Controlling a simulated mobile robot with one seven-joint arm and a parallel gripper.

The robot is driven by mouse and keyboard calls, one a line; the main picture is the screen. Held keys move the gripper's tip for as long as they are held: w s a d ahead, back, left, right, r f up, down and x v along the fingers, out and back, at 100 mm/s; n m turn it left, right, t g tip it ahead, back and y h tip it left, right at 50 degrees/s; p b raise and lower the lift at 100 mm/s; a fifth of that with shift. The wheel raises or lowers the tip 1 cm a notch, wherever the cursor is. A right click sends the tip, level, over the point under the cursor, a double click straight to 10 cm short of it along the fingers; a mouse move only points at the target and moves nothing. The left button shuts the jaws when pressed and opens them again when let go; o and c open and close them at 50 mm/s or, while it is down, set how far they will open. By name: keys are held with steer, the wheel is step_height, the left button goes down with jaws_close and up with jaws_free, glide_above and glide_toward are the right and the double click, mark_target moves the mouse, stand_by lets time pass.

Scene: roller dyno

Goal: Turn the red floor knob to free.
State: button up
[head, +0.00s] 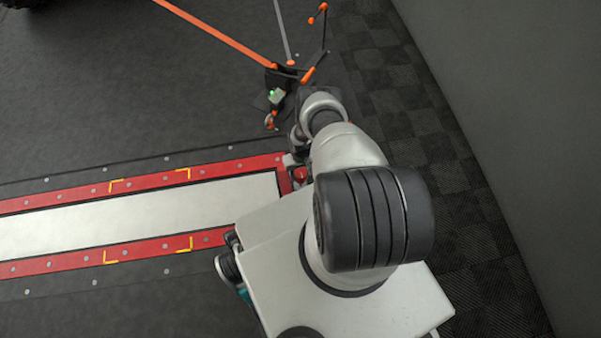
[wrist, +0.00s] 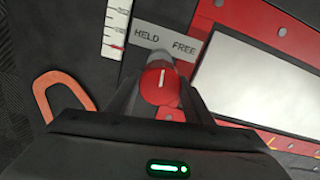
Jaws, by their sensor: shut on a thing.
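The red floor knob (wrist: 158,92) shows in the wrist view, with a white line on its top. The line points up the picture, toward the area between the words HELD and FREE on the grey label plate (wrist: 165,43). HELD is on the left and FREE on the right. My gripper (wrist: 160,84) is shut on the knob, one dark finger on each side. The fingers hide parts of the knob's sides. In the head view my arm covers most of the area around the knob.
A red-framed pale plate (head: 130,208) lies left of my arm in the head view. A stand with orange joints (head: 310,75) is beyond my wrist. An orange loop (wrist: 42,100) and a white scale strip (wrist: 116,25) lie left of the knob. A grey wall (head: 510,120) is at right.

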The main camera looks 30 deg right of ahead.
steer(key=m, duration=0.5)
steer(key=shift+m, duration=0.3)
steer(key=m, duration=0.5)
stand_by(0.4)
steer(key=o, duration=1)
steer(key=shift+o, duration=0.2)
step_height(320, 180, up, 18)
steer(key=p, duration=0.7)
steer(key=shift+f, duration=0.25)
steer(key=shift+w, duration=0.1)
